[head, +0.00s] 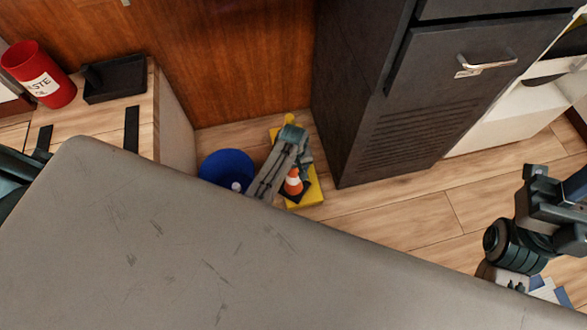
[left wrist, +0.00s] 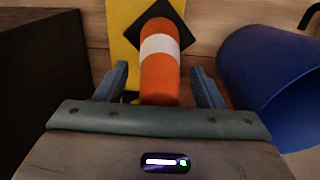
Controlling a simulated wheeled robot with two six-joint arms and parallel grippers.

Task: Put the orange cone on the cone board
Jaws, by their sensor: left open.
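The orange cone (head: 293,184) has a white band and a black square base, and stands upright over the yellow cone board (head: 315,193) on the floor. In the left wrist view the cone (left wrist: 160,65) is large in the middle, its base over the yellow board (left wrist: 124,20). My left gripper (left wrist: 160,88) is open, with one finger on each side of the cone and a gap visible on both sides. In the head view my left forearm partly hides the board and the area beside the cone. Parts of my right arm show at the right edge; its gripper cannot be made out.
A blue bin (head: 226,168) is close to the left of the board; it also shows in the left wrist view (left wrist: 280,75). A dark cabinet (head: 370,100) stands to the right. A grey surface (head: 180,250) fills the foreground.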

